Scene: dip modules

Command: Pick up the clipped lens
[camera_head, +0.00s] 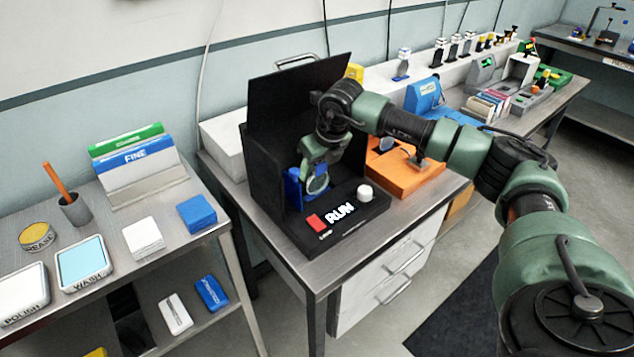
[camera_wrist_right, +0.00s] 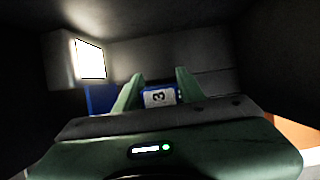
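My right gripper (camera_head: 316,172) reaches down into the black box with the RUN label. The round, clear lens (camera_head: 317,184) shows at its fingertips, beside a blue part (camera_head: 293,187) inside the box. In the right wrist view, the two green fingers (camera_wrist_right: 158,84) stand on either side of a blue clip (camera_wrist_right: 158,97) with a white label reading 3. The clip fills the gap between them, but I cannot tell whether the fingers press on it. The lens itself is hidden in the wrist view. My left gripper is not in view.
The black box (camera_head: 258,170) has close side walls, a raised lid, a red button (camera_head: 316,222) and a white knob (camera_head: 365,193). An orange fixture (camera_head: 405,180) stands to its right. The left table holds a wash tray (camera_head: 83,262) and a blue block (camera_head: 197,213).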

